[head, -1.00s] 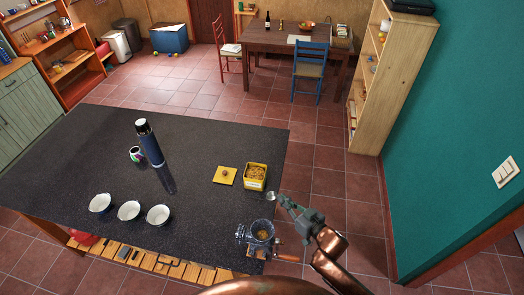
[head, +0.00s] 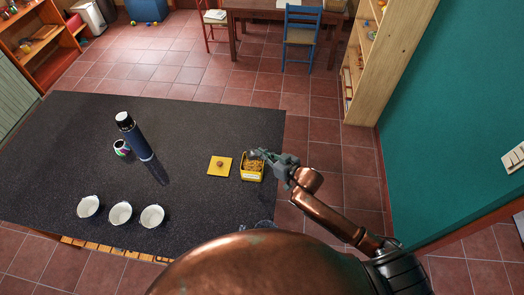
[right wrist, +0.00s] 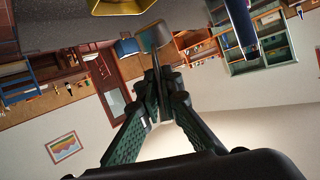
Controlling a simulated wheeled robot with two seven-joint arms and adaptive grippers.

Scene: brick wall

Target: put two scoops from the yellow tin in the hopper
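The yellow tin (head: 251,175) stands open near the right edge of the dark table, with golden grain-like contents inside. Its top edge shows in the right wrist view (right wrist: 122,7). My left gripper is out of view.
The yellow lid (head: 220,166) with a knob lies left of the tin. Three white cups (head: 120,213) stand at the front left. A blue flask (head: 134,137) and a patterned mug (head: 122,148) stand behind them. The table's middle is clear.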

